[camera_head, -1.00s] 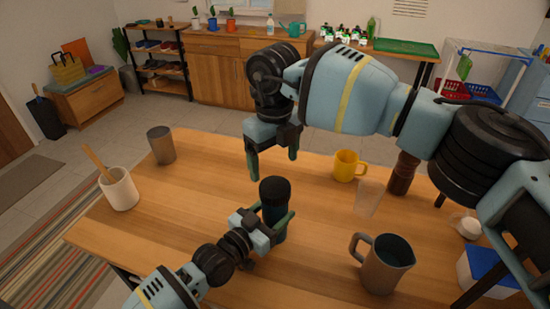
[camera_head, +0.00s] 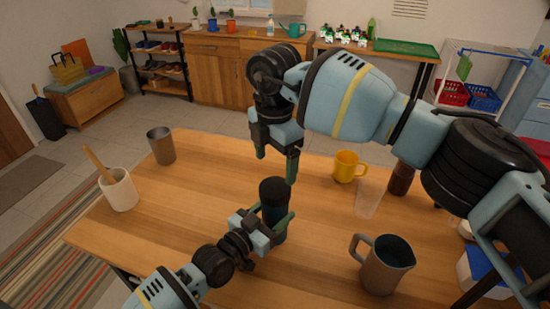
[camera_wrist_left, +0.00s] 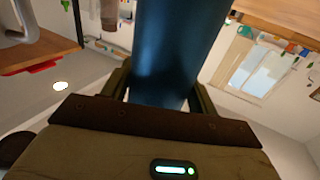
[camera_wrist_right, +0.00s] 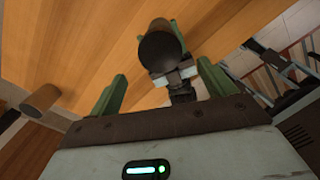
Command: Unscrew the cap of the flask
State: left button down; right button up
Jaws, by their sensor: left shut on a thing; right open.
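The flask (camera_head: 279,234) has a dark blue body and a black cap (camera_head: 273,190). It is upright near the front middle of the wooden table. My left gripper (camera_head: 271,216) is shut around the flask's body below the cap; the blue body fills the middle of the left wrist view (camera_wrist_left: 175,50). My right gripper (camera_head: 276,167) is open and empty, pointing down just above the cap. In the right wrist view the round cap top (camera_wrist_right: 160,48) shows ahead, between the spread green fingers and apart from them. The cap is on the flask. Whether the flask's base touches the table is hidden.
A grey pitcher (camera_head: 382,268), a clear glass (camera_head: 367,199), a yellow mug (camera_head: 346,167) and a brown bottle (camera_head: 402,180) stand to the right. A grey cup (camera_head: 161,146) and a white crock (camera_head: 119,190) stand left. The table (camera_head: 190,205) between them and the flask is clear.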

aim_at(275, 186)
jog(key=shift+m, duration=1.1)
jog(key=shift+f, duration=0.15)
jog(key=shift+f, duration=3.9)
